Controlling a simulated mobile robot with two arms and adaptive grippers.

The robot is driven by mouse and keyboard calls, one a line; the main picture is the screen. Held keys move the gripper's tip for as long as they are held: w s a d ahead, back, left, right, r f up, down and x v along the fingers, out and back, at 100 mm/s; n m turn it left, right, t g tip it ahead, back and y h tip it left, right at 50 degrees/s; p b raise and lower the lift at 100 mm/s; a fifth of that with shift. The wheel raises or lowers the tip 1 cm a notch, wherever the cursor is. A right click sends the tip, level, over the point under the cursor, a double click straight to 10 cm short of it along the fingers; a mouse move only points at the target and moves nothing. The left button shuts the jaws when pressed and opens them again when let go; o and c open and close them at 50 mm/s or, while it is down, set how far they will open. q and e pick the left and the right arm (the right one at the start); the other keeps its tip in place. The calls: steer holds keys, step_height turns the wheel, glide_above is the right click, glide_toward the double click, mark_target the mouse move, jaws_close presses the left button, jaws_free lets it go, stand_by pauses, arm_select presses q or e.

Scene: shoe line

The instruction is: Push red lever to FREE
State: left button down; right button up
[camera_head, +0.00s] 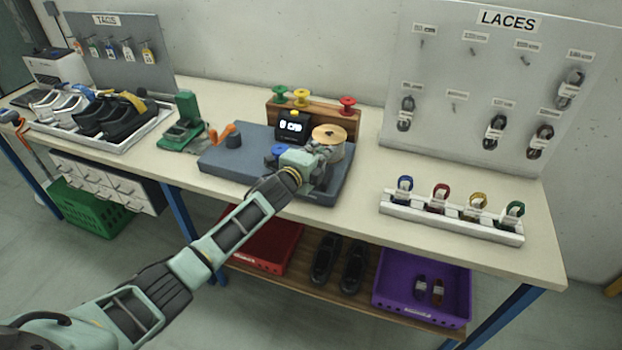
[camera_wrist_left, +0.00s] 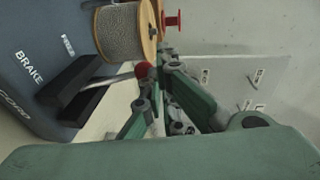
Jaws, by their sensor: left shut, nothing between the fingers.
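The lever's red knob (camera_wrist_left: 143,69) sits at the end of a thin metal shaft in the left wrist view, beside a wooden-flanged spool (camera_wrist_left: 125,35) of grey cord. In the head view my left gripper (camera_head: 318,160) is over the machine (camera_head: 235,160), in front of the spool (camera_head: 330,136), hiding the lever. My right gripper is not in view.
A small display (camera_head: 292,126) and a rack (camera_head: 315,109) of coloured spools stand behind. An orange crank (camera_head: 222,133) is on the machine's left. A white holder (camera_head: 450,218) with laces lies right; bench (camera_head: 375,150) between is clear.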

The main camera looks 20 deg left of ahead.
arm_select(q)
steer(key=shift+x, duration=0.9)
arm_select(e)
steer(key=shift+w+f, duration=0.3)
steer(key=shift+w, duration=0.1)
arm_select(q)
steer(key=shift+w+a+r, duration=0.1)
steer(key=shift+a, duration=0.05)
